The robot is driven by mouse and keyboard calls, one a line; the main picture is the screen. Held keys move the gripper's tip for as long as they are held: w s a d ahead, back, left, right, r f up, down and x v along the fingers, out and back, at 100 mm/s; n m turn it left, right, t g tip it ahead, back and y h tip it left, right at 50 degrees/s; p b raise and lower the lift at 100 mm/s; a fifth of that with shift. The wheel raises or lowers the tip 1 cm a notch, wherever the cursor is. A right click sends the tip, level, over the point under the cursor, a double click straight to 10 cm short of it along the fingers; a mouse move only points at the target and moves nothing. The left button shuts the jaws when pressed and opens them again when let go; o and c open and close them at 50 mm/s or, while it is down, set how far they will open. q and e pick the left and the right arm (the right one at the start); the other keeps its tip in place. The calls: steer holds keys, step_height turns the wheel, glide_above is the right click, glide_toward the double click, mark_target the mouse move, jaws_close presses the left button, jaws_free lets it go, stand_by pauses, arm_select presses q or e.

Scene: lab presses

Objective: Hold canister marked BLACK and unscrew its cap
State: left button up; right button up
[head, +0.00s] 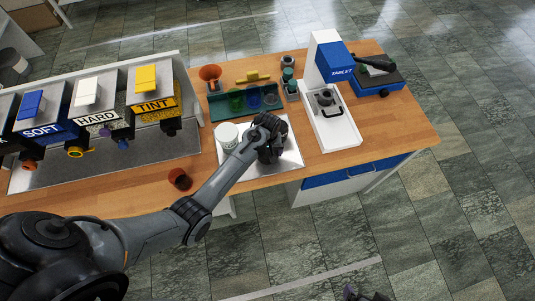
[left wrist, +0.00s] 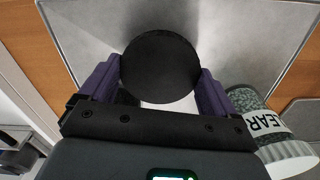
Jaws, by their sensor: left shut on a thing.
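The black canister shows in the left wrist view as a round black cap (left wrist: 160,66) seen from above. My left gripper (left wrist: 158,80) has its purple fingers shut on it from both sides. A sliver of white shows below the cap; the marking is hidden. In the head view my left gripper (head: 270,140) is over the grey tray (head: 290,158) and mostly hides the canister. A second canister, its label ending in "EAR" (left wrist: 264,120), stands beside it with a white cap. Part of my right gripper (head: 362,295) shows at the bottom edge of the head view, its jaws unclear.
The white-capped canister (head: 227,135) stands at the tray's left. A green rack (head: 215,105) with coloured cups is behind. The tablet press (head: 332,125) is to the right. Dispensers marked SOFT, HARD and TINT (head: 155,105) are at left. A reddish-brown cup (head: 180,179) stands near the front edge.

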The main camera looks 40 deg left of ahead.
mark_target(267, 155)
arm_select(q)
steer(key=shift+f, duration=1.4)
steer(key=o, duration=0.9)
steer(key=shift+f, duration=0.1)
steer(key=shift+c, duration=0.2)
